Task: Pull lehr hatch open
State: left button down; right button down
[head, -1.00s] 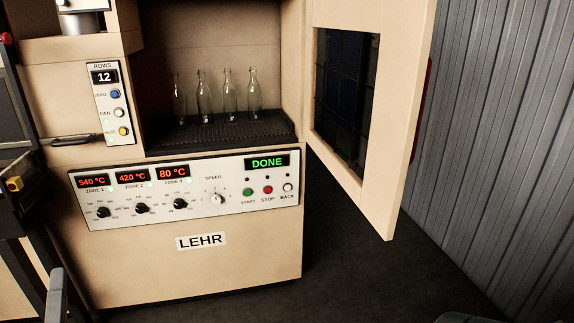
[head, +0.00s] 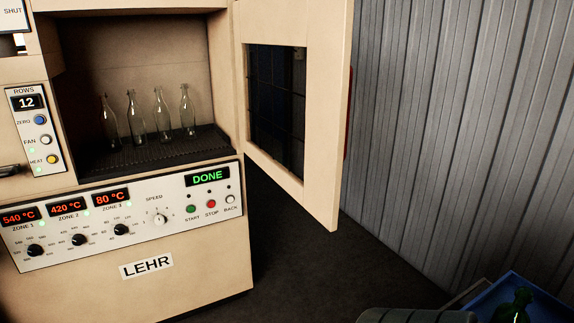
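The lehr hatch (head: 323,190) stands wide open, swung out to the right of the lehr (head: 190,290) with its dark glass window (head: 277,105) facing me. A strip of red (head: 348,112) shows at the hatch's outer edge, mostly hidden behind it. Through the opening, several clear glass bottles (head: 163,115) stand upright in a row on the dark ribbed belt (head: 150,158). Neither of my grippers shows in the head view, and nothing visible touches the hatch.
The control panel (head: 175,226) reads DONE in green. A small panel (head: 35,150) reads ROWS 12. A blue crate (head: 543,303) with a green bottle (head: 515,306) is at the lower right. A corrugated grey wall (head: 450,130) rises behind the hatch. Dark floor (head: 310,270) lies clear below it.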

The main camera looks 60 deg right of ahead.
aim_at(325, 28)
jog(key=i+l+z, duration=0.1)
jog(key=z, duration=2.05)
